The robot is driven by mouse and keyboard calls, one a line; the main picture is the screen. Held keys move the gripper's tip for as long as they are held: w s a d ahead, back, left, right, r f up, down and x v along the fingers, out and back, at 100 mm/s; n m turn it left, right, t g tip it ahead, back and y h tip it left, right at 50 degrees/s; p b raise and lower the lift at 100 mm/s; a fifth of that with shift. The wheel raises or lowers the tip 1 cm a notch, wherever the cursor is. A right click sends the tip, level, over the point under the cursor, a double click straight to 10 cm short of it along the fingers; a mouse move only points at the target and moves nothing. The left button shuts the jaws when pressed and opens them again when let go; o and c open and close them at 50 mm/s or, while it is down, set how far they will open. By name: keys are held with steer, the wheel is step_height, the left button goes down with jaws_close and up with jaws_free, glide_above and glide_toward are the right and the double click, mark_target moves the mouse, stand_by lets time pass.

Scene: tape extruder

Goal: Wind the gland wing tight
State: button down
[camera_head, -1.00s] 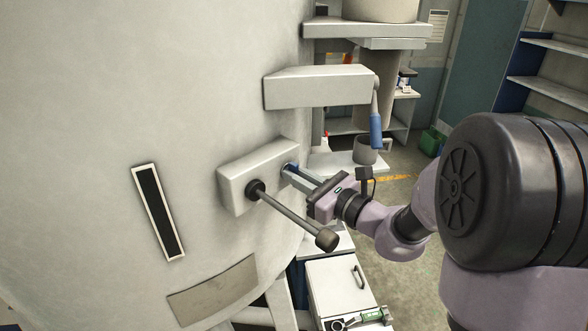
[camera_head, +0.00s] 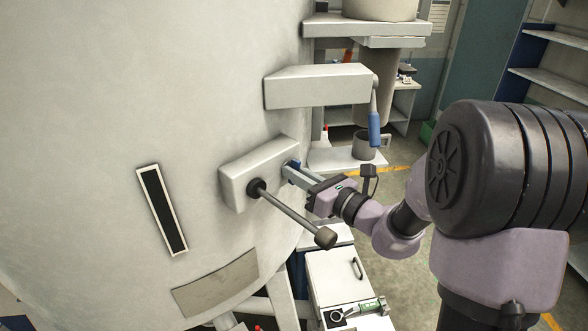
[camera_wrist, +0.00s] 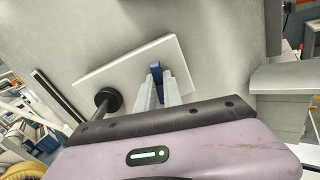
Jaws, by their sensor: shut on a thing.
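The gland wing is a small blue piece (camera_wrist: 157,70) on the end of a pale box-shaped housing (camera_head: 262,166) on the big grey tank. It also shows in the head view (camera_head: 292,165), partly hidden by the fingers. My gripper (camera_head: 294,168) is shut on the blue wing from the right. In the wrist view, the two grey fingers of my gripper (camera_wrist: 157,80) stand on either side of the blue piece, close against the housing plate (camera_wrist: 128,75).
A lever with a dark knob (camera_head: 325,237) sticks out of the housing just below my gripper. A bracket box (camera_head: 318,87) with a blue-handled lever (camera_head: 375,128) is above. A white cabinet (camera_head: 338,280) stands below. Open floor lies to the right.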

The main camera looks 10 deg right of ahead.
steer(key=shift+r+m+p, duration=0.1)
steer(key=shift+m+p, duration=0.65)
steer(key=shift+m, duration=0.95)
steer(key=c, duration=1.8)
jaws_free()
steer(key=shift+m, duration=0.4)
steer(key=o, duration=0.4)
steer(key=shift+o, duration=0.2)
steer(key=shift+d, duration=0.1)
steer(key=b+v, duration=0.1)
steer(key=v, duration=0.7)
steer(key=shift+b, duration=0.35)
